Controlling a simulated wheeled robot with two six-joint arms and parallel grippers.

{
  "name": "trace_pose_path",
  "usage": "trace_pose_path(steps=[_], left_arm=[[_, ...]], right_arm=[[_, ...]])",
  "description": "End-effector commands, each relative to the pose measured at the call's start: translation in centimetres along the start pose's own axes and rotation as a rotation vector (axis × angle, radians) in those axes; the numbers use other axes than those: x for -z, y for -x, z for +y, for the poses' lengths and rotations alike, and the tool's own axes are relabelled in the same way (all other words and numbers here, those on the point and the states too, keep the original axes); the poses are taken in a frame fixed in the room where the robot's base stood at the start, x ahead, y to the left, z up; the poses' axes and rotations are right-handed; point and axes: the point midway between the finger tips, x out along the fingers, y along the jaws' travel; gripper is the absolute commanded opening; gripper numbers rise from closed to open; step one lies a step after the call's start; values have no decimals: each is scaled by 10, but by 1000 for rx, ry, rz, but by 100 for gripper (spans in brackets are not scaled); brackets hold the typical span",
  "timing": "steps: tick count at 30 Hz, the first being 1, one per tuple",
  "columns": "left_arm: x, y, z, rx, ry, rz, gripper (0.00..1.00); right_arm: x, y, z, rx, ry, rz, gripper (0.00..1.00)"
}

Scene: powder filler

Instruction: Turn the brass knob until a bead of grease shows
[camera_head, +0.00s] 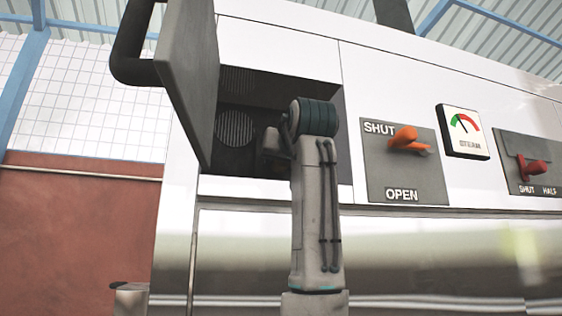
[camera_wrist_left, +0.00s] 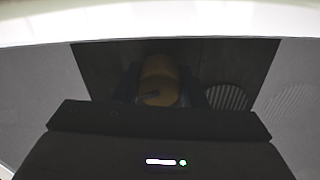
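The brass knob (camera_wrist_left: 158,72) shows in the left wrist view as a dull yellow round shape, deep inside a dark recess. A thin dark mark crosses its lower part. My left gripper (camera_wrist_left: 160,92) is at the knob, with a dark finger on each side of it. It is too dim to tell whether the fingers touch the knob. In the head view my left arm reaches up into the open recess (camera_head: 238,95), and the knob is hidden there. My right gripper is in neither view.
An open grey door (camera_head: 188,75) with a black handle (camera_head: 130,45) stands left of the recess. To the right are an orange lever (camera_head: 408,138) on a SHUT/OPEN plate, a dial gauge (camera_head: 463,132) and a red lever (camera_head: 532,167). A round grille (camera_wrist_left: 226,96) lies right of the knob.

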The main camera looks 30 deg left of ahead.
Motion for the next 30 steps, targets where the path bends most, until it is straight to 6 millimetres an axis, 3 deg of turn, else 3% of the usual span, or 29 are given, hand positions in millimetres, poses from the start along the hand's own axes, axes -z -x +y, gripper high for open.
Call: trace_pose_path(steps=[14, 30], left_arm=[[-1, 0, 0, 0, -89, -2, 15], [-2, 0, 0, -2, -557, -11, 15]], right_arm=[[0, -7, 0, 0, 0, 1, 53], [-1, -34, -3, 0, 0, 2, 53]])
